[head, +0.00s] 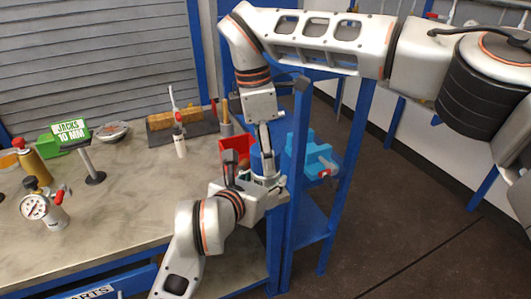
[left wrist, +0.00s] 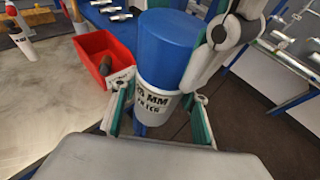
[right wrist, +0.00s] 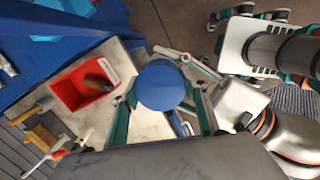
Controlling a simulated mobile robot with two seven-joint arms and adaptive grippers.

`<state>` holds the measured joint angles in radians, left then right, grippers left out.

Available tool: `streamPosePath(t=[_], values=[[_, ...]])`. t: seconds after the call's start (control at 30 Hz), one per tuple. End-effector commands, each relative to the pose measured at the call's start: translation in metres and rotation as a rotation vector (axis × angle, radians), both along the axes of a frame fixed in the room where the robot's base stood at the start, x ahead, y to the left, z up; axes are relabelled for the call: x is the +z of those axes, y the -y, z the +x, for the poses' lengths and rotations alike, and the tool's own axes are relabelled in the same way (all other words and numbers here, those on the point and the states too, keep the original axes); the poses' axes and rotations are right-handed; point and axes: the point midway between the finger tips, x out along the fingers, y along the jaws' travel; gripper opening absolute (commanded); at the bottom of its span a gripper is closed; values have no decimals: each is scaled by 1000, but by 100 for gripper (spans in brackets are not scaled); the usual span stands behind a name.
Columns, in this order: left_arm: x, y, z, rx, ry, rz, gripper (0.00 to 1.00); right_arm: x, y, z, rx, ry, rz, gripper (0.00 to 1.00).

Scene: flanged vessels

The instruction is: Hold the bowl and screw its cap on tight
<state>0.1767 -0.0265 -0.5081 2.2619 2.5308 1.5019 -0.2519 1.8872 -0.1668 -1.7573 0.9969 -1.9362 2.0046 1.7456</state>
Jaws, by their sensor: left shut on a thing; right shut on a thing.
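The bowl is a white cylinder with dark lettering (left wrist: 158,103), upright in the left wrist view. Its blue cap (left wrist: 165,48) sits on top, and I see no clear gap between them; how tight it is I cannot tell. My left gripper (left wrist: 160,118) is shut around the bowl from the side. In the head view the cap (head: 257,160) is partly hidden behind my grippers. My right gripper (head: 264,150) comes down from above and is shut on the cap. The right wrist view shows the round cap top (right wrist: 160,86) between its fingers.
A red bin (head: 236,146) holding a dark-handled thing stands close by. A blue frame post (head: 298,150) rises just right of the grippers. A gauge (head: 36,207), a sign (head: 71,131) and a white bottle (head: 180,145) stand on the bench at left. The bench middle is clear.

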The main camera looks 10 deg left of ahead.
Motion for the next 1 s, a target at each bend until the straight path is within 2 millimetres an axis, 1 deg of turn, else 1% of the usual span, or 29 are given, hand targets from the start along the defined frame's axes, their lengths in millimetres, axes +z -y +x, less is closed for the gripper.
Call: streamPosePath(t=[0.03,0.1,0.2,0.3,0.53,0.57,0.6,0.63,1.0], values=[[1,0,0,-1,1,0,0,1,0,1,-81,3,2,26],[1,1,0,-1,1,0,0,1,0,1,-175,2,1,26],[0,1,0,-1,1,0,0,1,0,1,-257,4,2,26],[0,1,0,-2,1,0,0,1,0,1,-286,4,2,26],[0,1,0,-2,0,-1,0,1,0,1,-284,4,1,26],[0,1,0,-2,0,-1,0,1,0,1,-284,4,2,49],[0,1,0,-2,0,-1,0,1,0,1,-284,4,2,60],[0,1,0,-2,1,-1,0,1,0,1,-283,4,2,61],[1,0,0,0,3,-1,0,3,0,1,-281,3,1,61]])
